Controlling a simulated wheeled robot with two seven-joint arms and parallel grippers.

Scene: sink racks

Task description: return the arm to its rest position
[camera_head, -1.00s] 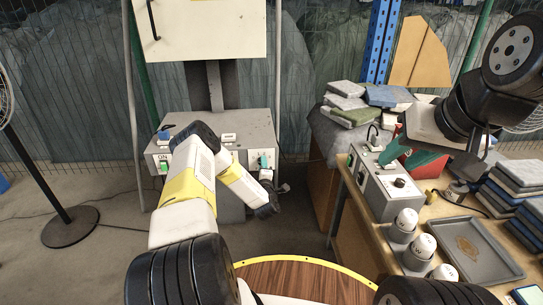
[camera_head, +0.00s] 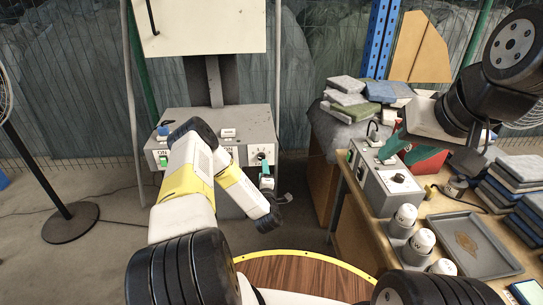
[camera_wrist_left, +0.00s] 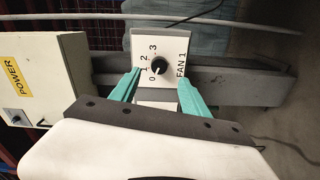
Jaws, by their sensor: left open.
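My left arm reaches forward to a grey control box (camera_head: 245,122) in the head view. Its left gripper (camera_head: 266,172) shows small in front of the box, by a dark knob (camera_head: 260,156). In the left wrist view the left gripper (camera_wrist_left: 160,76) is open, with its two teal fingers apart. A black knob (camera_wrist_left: 158,69) on a white panel marked FAN 1 with 0 to 3 lies beyond the fingertips; I see no clear contact. My right gripper (camera_head: 392,148) has teal fingers above a second control box (camera_head: 385,185) on the right; its opening is unclear.
A wooden bench on the right holds a grey tray (camera_head: 492,262), white-capped cylinders (camera_head: 406,214) and stacked blue-grey pads (camera_head: 520,172). A fan stand (camera_head: 70,222) is at the left. A round wooden table (camera_head: 300,275) is at the front. Floor between box and bench is clear.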

